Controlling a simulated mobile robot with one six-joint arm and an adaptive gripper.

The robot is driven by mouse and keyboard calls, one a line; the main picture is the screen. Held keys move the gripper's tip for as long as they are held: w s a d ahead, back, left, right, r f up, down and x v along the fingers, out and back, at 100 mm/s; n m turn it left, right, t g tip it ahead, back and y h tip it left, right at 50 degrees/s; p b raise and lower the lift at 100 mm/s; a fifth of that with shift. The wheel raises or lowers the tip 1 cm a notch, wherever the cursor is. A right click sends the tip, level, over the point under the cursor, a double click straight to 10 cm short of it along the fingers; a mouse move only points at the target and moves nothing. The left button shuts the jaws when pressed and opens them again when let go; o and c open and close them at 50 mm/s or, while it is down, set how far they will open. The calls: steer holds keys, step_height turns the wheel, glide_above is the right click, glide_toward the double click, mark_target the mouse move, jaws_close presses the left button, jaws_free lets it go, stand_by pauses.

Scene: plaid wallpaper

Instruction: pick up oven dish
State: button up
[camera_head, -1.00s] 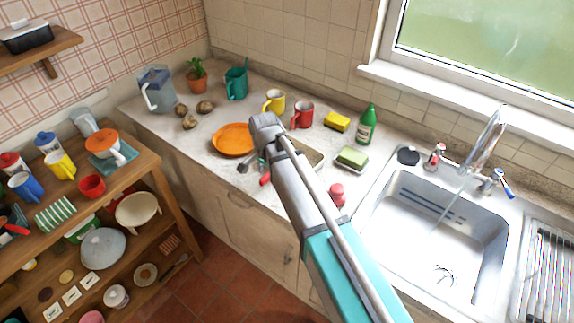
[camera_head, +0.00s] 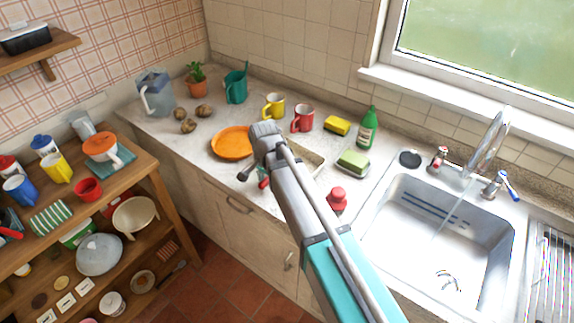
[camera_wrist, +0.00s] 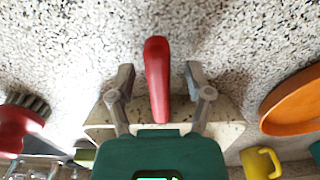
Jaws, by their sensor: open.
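No dish is clearly marked as the oven dish. A dark rectangular dish with a pale rim (camera_head: 27,38) sits on the wall shelf, far from my gripper. A round shallow orange dish (camera_head: 230,142) lies on the counter, and its edge shows at the right in the wrist view (camera_wrist: 291,103). My gripper (camera_head: 248,172) is low over the counter, just in front of the orange dish. In the wrist view my gripper (camera_wrist: 157,75) is open around a red handle (camera_wrist: 156,78). I cannot tell whether the fingers touch it. A pale board (camera_wrist: 225,126) lies behind it, partly hidden.
A red-topped brush (camera_head: 337,198) stands right of my arm. Yellow (camera_head: 274,105) and red (camera_head: 302,117) mugs, a green bottle (camera_head: 367,127) and the sink (camera_head: 440,235) lie beyond. A crowded wooden shelf unit (camera_head: 150,170) stands at left.

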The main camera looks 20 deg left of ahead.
jaws_close()
steer(key=shift+r, duration=0.2)
stand_by(0.4)
step_height(320, 180, up, 3)
steer(key=p, duration=0.3)
steer(key=shift+f, duration=0.1)
steer(key=s+d+r+p, duration=0.6)
steer(key=s+r+p, duration=0.3)
steer(key=s, duration=0.3)
steer(key=shift+d+r+p, duration=0.4)
steer(key=shift+p, duration=0.1)
steer(key=shift+s, duration=0.1)
